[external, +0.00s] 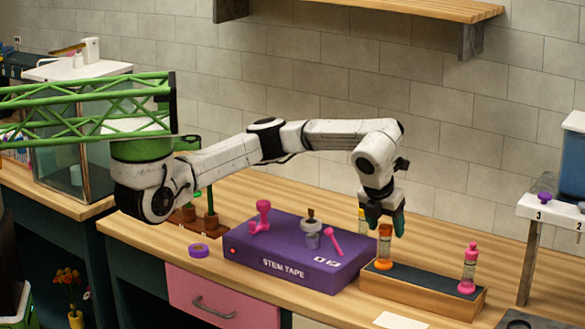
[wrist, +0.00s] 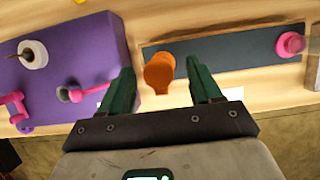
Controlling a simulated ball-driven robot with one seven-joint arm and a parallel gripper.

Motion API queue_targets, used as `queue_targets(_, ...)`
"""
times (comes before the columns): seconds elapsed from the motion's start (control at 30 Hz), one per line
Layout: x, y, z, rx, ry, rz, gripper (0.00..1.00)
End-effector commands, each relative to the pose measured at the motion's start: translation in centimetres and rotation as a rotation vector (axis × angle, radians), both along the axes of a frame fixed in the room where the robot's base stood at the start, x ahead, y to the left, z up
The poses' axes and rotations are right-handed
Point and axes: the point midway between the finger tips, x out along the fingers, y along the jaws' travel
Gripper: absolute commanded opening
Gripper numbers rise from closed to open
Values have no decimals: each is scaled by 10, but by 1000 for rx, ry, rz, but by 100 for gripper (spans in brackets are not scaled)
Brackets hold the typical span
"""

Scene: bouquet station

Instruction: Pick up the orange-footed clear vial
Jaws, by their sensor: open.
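The orange-footed clear vial (external: 384,247) stands upright at the left end of the wooden rack, with an orange cap and orange foot. In the wrist view its orange cap (wrist: 158,72) shows between and just beyond the fingertips. My gripper (external: 385,222) is above it in the external view, pointing down. In the wrist view my gripper (wrist: 162,85) has its two green fingers spread apart, one on each side of the vial, with nothing held. The vial's clear body is mostly hidden from above by the cap.
A pink-capped vial (external: 468,268) stands at the right end of the rack (external: 415,292). The purple stem tape box (external: 290,250) with pink tools lies left of the rack. Something yellow (external: 362,216) shows behind my gripper. A numbered white stand (external: 550,208) is at right.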

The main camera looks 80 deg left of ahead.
Motion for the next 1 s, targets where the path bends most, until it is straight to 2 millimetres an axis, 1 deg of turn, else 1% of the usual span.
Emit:
queue_targets(0.1,2,5,-18,2,2,2,64)
queue_targets(0.23,6,8,-34,1,1,2,64)
queue_targets(0.37,8,10,-41,1,0,0,64)
queue_targets(0.57,9,11,-42,0,0,0,64)
queue_targets(0.67,9,11,-42,0,0,1,56)
queue_targets(1.0,9,10,-41,0,0,1,23)
